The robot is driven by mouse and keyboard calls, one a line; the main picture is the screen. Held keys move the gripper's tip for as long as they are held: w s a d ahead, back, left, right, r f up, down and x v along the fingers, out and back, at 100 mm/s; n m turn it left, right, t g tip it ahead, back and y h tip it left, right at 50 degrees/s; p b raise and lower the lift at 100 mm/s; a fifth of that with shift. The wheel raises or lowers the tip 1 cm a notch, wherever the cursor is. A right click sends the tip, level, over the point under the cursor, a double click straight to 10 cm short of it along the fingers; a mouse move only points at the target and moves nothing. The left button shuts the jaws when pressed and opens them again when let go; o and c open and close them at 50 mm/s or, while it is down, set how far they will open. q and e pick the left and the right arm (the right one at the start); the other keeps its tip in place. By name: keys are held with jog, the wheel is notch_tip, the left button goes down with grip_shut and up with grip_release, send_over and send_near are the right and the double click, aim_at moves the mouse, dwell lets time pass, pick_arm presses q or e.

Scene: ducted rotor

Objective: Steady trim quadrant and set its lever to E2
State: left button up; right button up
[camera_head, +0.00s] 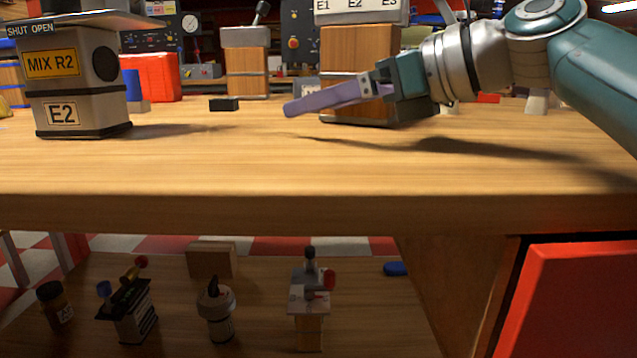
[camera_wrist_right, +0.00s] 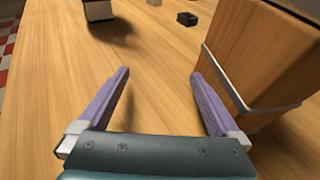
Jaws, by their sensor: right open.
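A wooden block-shaped unit (camera_head: 352,60) with a grey top marked E1, E2 and E3 stands on the bench behind my right gripper; it looks like the trim quadrant. Its top is cut off by the frame, so its lever position cannot be told. Its wooden body also shows at the right of the wrist view (camera_wrist_right: 262,52). My right gripper (camera_head: 292,106) is open and empty, level above the bench in front of this unit. In the wrist view its two purple fingers (camera_wrist_right: 160,78) are spread apart, with the unit just beyond the right finger. My left gripper is not in view.
A grey box labelled MIX R2 and E2 (camera_head: 80,85) stands at the bench's left. A smaller wooden lever unit (camera_head: 247,68), a red case (camera_head: 155,77) and a small black block (camera_head: 224,104) are farther back. The front bench top (camera_head: 250,165) is clear. Several devices stand on the lower shelf.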

jog(key=shift+w+a+f, duration=0.1)
jog(key=shift+a, duration=0.1)
grip_shut()
dwell(0.8)
grip_release()
dwell(0.9)
